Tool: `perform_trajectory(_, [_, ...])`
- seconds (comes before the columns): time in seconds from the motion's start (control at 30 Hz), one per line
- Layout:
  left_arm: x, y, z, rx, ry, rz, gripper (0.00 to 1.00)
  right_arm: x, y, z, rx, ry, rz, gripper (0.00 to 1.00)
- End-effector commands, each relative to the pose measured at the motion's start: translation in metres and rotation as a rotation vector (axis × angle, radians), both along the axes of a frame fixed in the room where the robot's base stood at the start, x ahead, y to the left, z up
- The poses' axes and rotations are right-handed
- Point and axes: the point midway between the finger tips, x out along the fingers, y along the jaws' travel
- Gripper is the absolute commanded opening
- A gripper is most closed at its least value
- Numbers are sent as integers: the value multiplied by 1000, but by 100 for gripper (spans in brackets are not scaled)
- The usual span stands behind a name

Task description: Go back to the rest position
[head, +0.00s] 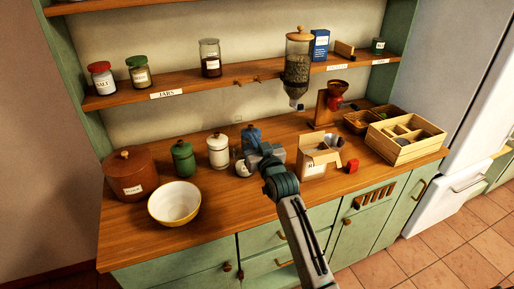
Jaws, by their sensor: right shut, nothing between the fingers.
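My right arm reaches up from the bottom of the head view over the wooden counter (230,210). Its right gripper (258,157) is shut and empty, above the middle of the counter. A blue canister (252,134) stands behind it and is partly hidden by it. A small pale round item (243,169) is just left of the gripper; whether they touch I cannot tell. My left gripper is not in view.
Left of the gripper are a white canister (218,150), a green canister (183,158), a yellow bowl (174,203) and a brown flour canister (131,175). Right are an open box (315,168), a red block (352,165) and a wooden organiser (405,152). A glass dispenser (297,68) hangs above.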

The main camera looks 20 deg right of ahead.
Motion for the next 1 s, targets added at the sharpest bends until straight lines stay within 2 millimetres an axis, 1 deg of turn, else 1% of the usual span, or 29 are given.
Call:
perform_trajectory(0.03, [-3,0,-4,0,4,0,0,-6,0,-2,0,0,0,0])
perform_trajectory(0.1, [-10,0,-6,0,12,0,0,-12,0,-1,0,-1,0,0])
perform_trajectory(0.2, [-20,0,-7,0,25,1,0,-17,-1,0,1,1,0,0])
perform_trajectory(0.33, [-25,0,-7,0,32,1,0,-20,-1,-3,0,10,0,0])
perform_trajectory(0.37, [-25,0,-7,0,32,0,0,-23,-1,-6,-2,20,0,0])
perform_trajectory(0.47, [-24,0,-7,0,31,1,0,-42,-3,-32,-11,105,1,0])
perform_trajectory(0.57, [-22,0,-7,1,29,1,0,-82,-7,-76,-33,262,1,0])
perform_trajectory(0.6, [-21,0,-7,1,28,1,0,-104,-9,-96,-42,339,0,0])
perform_trajectory(0.67, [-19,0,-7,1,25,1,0,-140,-12,-124,-55,460,-1,0])
perform_trajectory(0.7, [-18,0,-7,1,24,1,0,-165,-14,-141,-64,542,-1,0])
perform_trajectory(0.73, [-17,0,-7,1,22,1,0,-185,-15,-152,-70,601,-3,0])
perform_trajectory(0.77, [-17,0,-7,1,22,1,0,-204,-17,-162,-77,659,-4,0])
perform_trajectory(0.8, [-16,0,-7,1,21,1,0,-228,-18,-173,-85,730,-7,0])
perform_trajectory(0.9, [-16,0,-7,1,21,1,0,-278,-22,-192,-100,872,-13,0])
perform_trajectory(1.0, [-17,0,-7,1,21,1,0,-318,-25,-203,-112,983,-17,0])
